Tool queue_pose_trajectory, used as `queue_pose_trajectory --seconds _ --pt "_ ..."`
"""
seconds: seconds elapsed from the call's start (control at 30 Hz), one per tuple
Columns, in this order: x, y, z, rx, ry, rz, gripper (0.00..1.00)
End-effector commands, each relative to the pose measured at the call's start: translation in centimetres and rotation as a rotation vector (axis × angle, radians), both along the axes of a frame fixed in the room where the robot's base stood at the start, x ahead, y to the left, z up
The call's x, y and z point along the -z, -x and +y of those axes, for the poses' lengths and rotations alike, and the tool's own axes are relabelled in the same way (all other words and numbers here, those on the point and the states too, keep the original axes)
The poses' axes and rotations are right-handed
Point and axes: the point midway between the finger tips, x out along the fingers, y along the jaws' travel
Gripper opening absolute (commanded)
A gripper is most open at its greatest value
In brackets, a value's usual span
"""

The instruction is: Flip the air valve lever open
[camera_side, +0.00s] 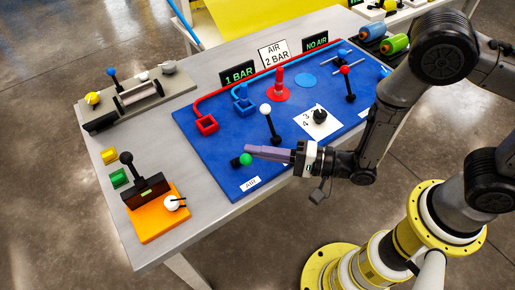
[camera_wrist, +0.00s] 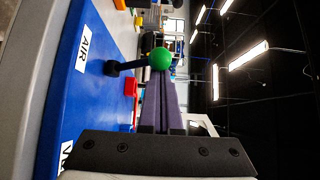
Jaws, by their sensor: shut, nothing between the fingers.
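The air valve lever has a green ball knob (camera_side: 246,159) on a short dark arm, at the front left of the blue board beside the AIR label (camera_side: 250,184). In the wrist view the green knob (camera_wrist: 160,58) sits at the end of its dark arm, with the AIR label (camera_wrist: 83,48) to its left. My gripper (camera_side: 250,150) has long purple fingers, shut and empty. The tips are right at the knob; I cannot tell whether they touch it. In the wrist view the shut fingers (camera_wrist: 158,85) point at the knob, which shows past their tips.
A white-knobbed lever (camera_side: 266,109) stands upright just behind my fingers. A black dial on a white plate (camera_side: 318,121) and a red-knobbed lever (camera_side: 346,71) are to the right. An orange base (camera_side: 149,227) with a black lever is at the left.

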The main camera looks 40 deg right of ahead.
Motion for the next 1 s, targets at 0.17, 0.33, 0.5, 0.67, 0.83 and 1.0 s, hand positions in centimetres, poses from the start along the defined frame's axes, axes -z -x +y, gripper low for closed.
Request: queue_pose_trajectory --seconds 0.17,0.33,0.5,0.67,0.83,1.0 --pt "0.0 0.0 0.0 0.0 0.0 0.0 0.0" --pt "0.3 0.4 -0.5 0.001 0.001 0.001 0.0" --pt "1.3 2.0 -2.3 0.003 0.003 0.004 0.0" --pt "2.5 3.9 -4.4 0.004 0.003 0.004 0.0" --pt "3.4 5.4 -6.1 0.004 0.002 0.004 0.0" --pt "3.7 6.2 -6.8 0.001 0.001 0.001 0.0"
